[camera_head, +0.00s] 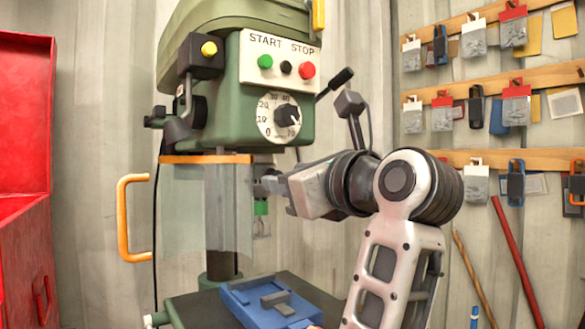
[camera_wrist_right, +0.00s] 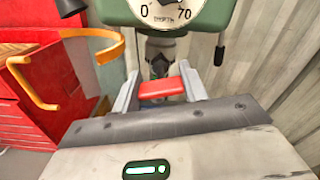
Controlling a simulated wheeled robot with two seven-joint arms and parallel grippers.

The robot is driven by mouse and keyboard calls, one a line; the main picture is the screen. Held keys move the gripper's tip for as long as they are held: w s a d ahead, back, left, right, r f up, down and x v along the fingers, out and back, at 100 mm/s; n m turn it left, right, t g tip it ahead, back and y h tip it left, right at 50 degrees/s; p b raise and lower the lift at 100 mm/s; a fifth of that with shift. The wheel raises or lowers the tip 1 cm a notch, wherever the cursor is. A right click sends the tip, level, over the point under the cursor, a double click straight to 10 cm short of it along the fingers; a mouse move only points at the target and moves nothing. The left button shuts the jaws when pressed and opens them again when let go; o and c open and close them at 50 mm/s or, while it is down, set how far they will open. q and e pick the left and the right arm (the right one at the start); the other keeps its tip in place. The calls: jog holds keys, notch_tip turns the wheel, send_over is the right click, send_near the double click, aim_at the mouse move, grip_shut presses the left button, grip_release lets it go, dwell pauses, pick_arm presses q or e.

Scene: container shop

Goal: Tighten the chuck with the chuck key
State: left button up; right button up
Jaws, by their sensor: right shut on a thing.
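The green drill press (camera_head: 250,50) stands in the middle of the head view. Its dark chuck (camera_wrist_right: 160,52) shows below the dial in the wrist view; in the head view it is mostly hidden by the guard and my gripper. My right gripper (camera_head: 266,187) is beside the chuck, reaching in from the right. In the wrist view its fingers (camera_wrist_right: 160,92) are shut on a red bar, seemingly the handle of the chuck key (camera_wrist_right: 162,88). The key's tip is hidden, so I cannot tell whether it sits in the chuck. My left gripper is not in view.
A clear guard (camera_head: 192,210) with an orange handle (camera_head: 124,218) is left of the chuck. A blue vise (camera_head: 275,302) sits on the drill table below. A red cabinet (camera_head: 27,120) stands at left. Tools hang on wooden rails (camera_head: 455,93) at right.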

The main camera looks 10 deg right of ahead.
dwell(0.4)
jog(key=shift+m+p, duration=1.25)
jog(key=shift+m, duration=0.35)
jog(key=shift+n, duration=0.6)
jog(key=shift+s+d, duration=0.1)
jog(key=shift+s, duration=0.1)
jog(key=shift+v, duration=1.2)
jog(key=shift+s, duration=0.1)
